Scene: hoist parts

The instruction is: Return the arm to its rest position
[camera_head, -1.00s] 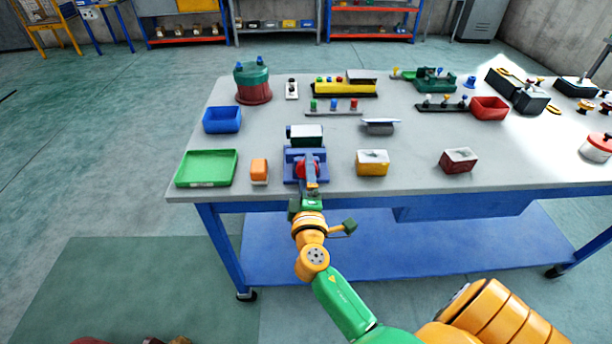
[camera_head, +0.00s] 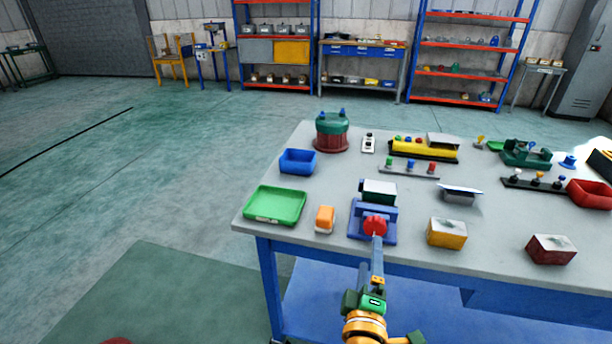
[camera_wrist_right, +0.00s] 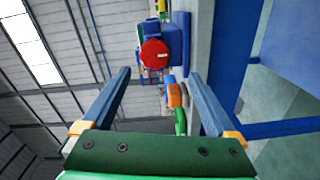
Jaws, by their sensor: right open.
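My right gripper (camera_head: 377,248) is at the front edge of the table, its blue fingers pointing at a blue device with a red round knob (camera_head: 374,225). In the right wrist view the two fingers of the right gripper (camera_wrist_right: 158,76) are spread wide with nothing between them. The red knob (camera_wrist_right: 154,54) shows beyond the fingertips there, apart from them. The blue device (camera_head: 388,230) stands upright on the table. My left gripper is not in view.
The grey table (camera_head: 290,222) holds a green tray (camera_head: 275,205), an orange block (camera_head: 325,218), a yellow box (camera_head: 446,232), a dark red box (camera_head: 550,249) and a blue bin (camera_head: 297,161). Shelves (camera_head: 465,60) stand at the back wall.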

